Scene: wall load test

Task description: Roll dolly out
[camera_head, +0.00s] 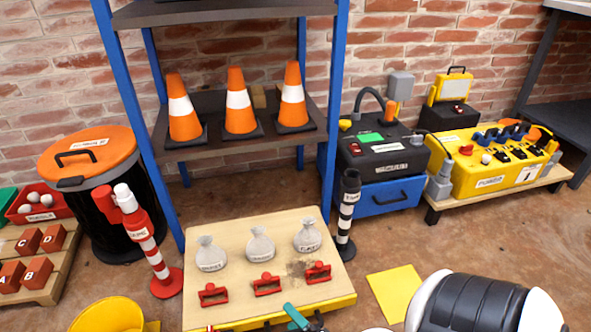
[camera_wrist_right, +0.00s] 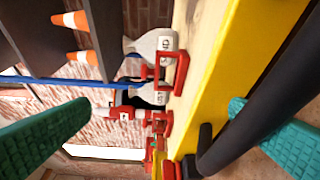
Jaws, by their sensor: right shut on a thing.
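The dolly (camera_head: 237,225) is a low, pale wooden platform with a yellow front edge, in the bottom middle of the head view. Three grey sacks (camera_head: 260,245) stand on it, behind three red clamps (camera_head: 267,285). My right gripper (camera_head: 299,319) is at the dolly's front edge, its teal fingers partly cut off by the frame. In the right wrist view, a black handle bar (camera_wrist_right: 262,100) runs along the yellow edge beside the right finger. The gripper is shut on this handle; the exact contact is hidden. My left gripper is out of view.
A red-white post (camera_head: 146,240) and a black-white post (camera_head: 348,215) flank the dolly. Behind is a blue-framed shelf (camera_head: 210,115) with three orange cones. An orange-lidded bin (camera_head: 95,190) stands left. A yellow mat (camera_head: 397,293) lies on the floor to the right.

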